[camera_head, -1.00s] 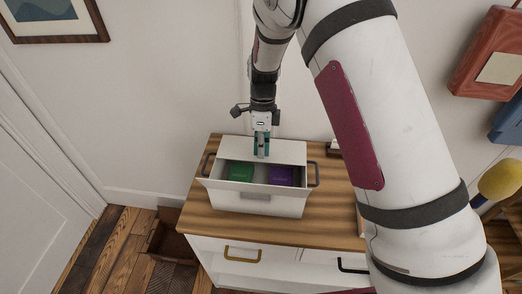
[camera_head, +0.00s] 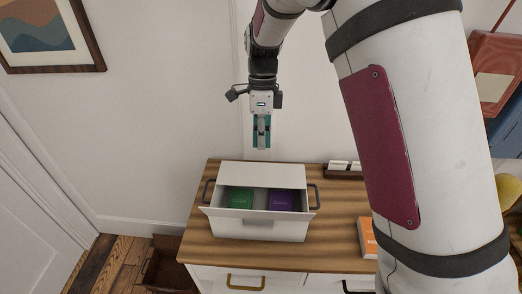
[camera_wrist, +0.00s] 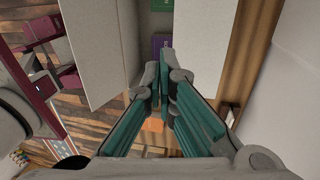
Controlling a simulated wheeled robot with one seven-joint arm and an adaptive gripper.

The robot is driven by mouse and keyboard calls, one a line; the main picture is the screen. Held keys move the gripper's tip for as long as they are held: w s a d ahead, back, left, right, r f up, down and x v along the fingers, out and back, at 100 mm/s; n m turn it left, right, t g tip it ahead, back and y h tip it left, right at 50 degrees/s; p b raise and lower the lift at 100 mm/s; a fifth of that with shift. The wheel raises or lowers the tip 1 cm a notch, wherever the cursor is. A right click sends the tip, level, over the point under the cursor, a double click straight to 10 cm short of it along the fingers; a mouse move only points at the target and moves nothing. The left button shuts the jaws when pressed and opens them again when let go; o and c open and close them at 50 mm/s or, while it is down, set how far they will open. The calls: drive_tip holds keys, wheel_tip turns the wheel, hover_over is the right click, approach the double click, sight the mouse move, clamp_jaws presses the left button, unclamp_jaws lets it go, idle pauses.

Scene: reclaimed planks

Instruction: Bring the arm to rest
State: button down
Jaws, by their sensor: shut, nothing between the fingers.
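My gripper (camera_head: 261,143) hangs fingers down in the air, above and behind the white box on the cabinet. Its teal fingers are together with nothing between them, and they also show in the wrist view (camera_wrist: 165,85). The gripper touches nothing in view. The white box (camera_head: 245,229) has its front compartment tilted open and a dark handle on each side. Inside it are a green item (camera_head: 240,198) and a purple item (camera_head: 282,200).
The box stands on a wooden-topped cabinet (camera_head: 193,243) with drawers below. An orange book (camera_head: 368,238) lies at right, partly behind my arm, and a dark tray (camera_head: 342,172) stands at the back. A brown bin (camera_head: 165,272) is on the floor. The wall is close behind.

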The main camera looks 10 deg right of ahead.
drive_tip(key=s+d+r+n+t+y, duration=0.1)
drive_tip(key=s+d+r+n+t, duration=0.15)
drive_tip(key=s+r+n, duration=0.35)
drive_tip(key=s+d+r+n+t, duration=0.1)
drive_tip(key=s+d+r+n, duration=0.3)
drive_tip(key=r, duration=0.4)
drive_tip(key=s+d+r+n+t, duration=0.1)
drive_tip(key=s+d+n+t, duration=0.1)
drive_tip(key=s+n, duration=0.3)
drive_tip(key=s+d+r+n+t+h, duration=0.1)
drive_tip(key=s+n, duration=0.4)
drive_tip(key=s, duration=0.6)
drive_tip(key=shift+d+r+t, duration=0.2)
drive_tip(key=shift+d+t, duration=0.35)
drive_tip(key=shift+d, duration=0.6)
drive_tip(key=shift+s, duration=0.1)
